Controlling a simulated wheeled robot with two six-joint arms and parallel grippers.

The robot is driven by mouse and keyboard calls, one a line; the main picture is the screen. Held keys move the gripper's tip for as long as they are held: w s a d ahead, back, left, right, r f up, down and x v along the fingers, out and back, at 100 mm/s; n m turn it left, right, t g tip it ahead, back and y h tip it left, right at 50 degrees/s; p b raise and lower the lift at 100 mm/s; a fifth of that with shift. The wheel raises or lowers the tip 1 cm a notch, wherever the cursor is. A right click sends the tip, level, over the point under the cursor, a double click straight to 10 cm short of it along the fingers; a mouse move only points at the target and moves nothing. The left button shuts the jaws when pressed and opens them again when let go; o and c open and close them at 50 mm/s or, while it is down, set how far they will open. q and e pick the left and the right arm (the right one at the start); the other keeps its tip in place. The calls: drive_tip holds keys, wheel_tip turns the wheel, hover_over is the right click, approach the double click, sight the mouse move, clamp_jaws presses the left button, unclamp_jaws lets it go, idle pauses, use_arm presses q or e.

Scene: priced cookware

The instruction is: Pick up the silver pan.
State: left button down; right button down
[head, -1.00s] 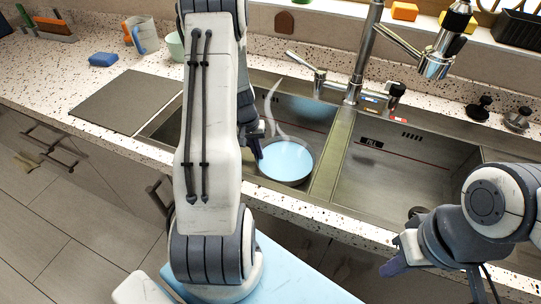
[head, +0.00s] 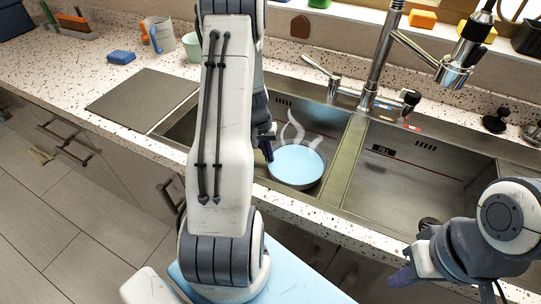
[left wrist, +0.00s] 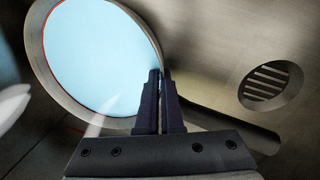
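The silver pan (head: 297,188) sits in the left basin of the sink, filled with a flat light-blue surface and white wisps above it. In the left wrist view the pan (left wrist: 40,62) fills the upper left, and a dark handle (left wrist: 232,132) runs to the lower right. My left gripper (head: 267,152) reaches down at the pan's left edge in the head view. In the wrist view its fingers (left wrist: 161,75) are nearly together, with the pan's rim running in between the tips. My right gripper (head: 402,277) is in front of the counter, away from the pan; its finger gap is not visible.
The right basin (head: 400,180) is empty, with a divider (head: 343,165) between it and the pan. The faucet (head: 378,65) stands behind.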

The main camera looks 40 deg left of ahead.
use_arm(q)
wheel_tip(320, 180, up, 18)
drive_tip(key=shift+f+p, duration=0.15)
drive_tip(key=shift+p, duration=0.15)
idle(0.9)
idle(0.6)
